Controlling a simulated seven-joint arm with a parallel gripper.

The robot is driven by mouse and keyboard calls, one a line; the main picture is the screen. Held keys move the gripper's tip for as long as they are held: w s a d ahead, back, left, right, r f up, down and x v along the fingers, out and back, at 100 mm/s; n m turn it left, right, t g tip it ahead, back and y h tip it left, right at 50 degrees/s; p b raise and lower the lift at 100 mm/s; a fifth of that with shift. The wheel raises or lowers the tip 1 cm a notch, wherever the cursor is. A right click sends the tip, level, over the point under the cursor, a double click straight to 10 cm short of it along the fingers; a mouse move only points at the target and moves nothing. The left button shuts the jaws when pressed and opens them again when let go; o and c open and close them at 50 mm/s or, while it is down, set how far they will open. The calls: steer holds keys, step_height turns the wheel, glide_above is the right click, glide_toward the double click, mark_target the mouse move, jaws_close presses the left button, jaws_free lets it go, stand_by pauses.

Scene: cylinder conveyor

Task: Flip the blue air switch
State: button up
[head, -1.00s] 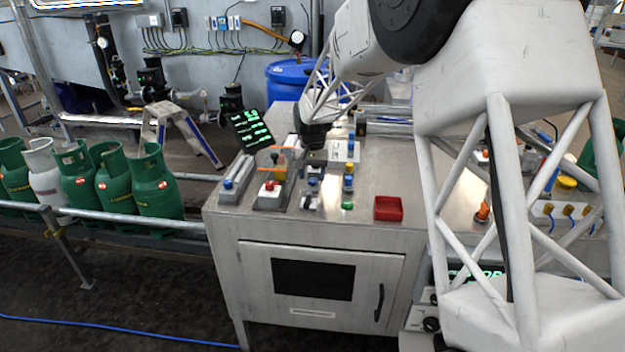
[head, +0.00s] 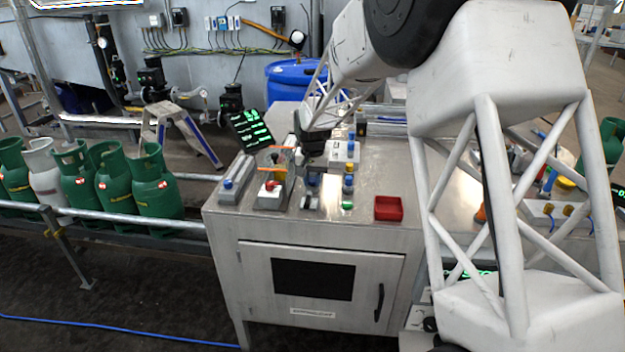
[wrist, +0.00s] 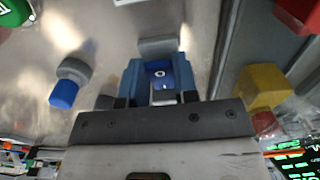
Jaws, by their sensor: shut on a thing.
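The blue air switch (head: 312,180) sits on the front part of the metal cabinet top, between the red button and a column of blue and yellow controls. In the wrist view the blue switch (wrist: 162,80), with a round mark and a bar on its face, lies between the jaws. My gripper (head: 312,162) points down right over the switch and is shut on it. In the wrist view my gripper (wrist: 160,92) covers the near side of the switch. The exact contact is partly hidden.
A red button on a yellow base (wrist: 258,85) and a blue-capped knob (wrist: 63,93) flank the switch. A green button (head: 347,205) and a red tray (head: 388,208) stand to its right. A dark screen with green text (head: 250,131) stands behind. Gas cylinders (head: 152,185) line the left.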

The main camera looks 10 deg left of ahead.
mark_target(312, 184)
steer(key=shift+s+f+t, duration=0.1)
steer(key=shift+s+t, duration=0.05)
steer(key=shift+t, duration=0.45)
steer(key=o, duration=0.9)
steer(key=shift+s+r, duration=0.2)
steer(key=shift+r, duration=1.75)
steer(key=shift+s+r, duration=0.2)
steer(key=shift+r, duration=1.75)
